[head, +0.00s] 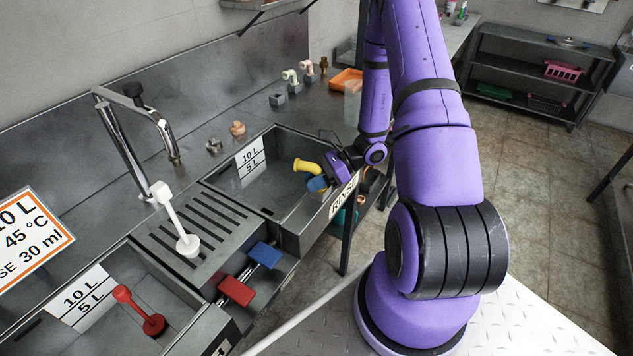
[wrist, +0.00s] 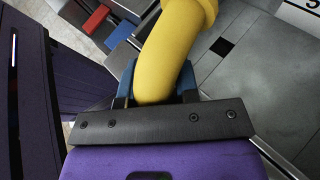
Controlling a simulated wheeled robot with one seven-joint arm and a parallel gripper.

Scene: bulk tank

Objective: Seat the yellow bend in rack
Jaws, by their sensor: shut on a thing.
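The yellow bend (head: 306,166) is held in my gripper (head: 318,181) above the right-hand sink. In the wrist view the yellow bend (wrist: 168,55) rises from between the blue finger pads of my gripper (wrist: 155,85); its lower end is hidden between them. No rack is plainly marked. Grey blocks stand in a row on the back counter: one (head: 278,100) looks empty, one (head: 294,88) carries a pale green bend (head: 290,75), and one (head: 309,80) carries a pinkish bend (head: 307,67). The yellow bend is well apart from them.
The rinse sink wall (head: 312,222) lies under my gripper. A tap (head: 135,140) and a white brush (head: 176,220) stand left. An orange tray (head: 347,80) and a clear container (head: 352,105) are behind my arm. Small fittings (head: 237,128) lie on the counter.

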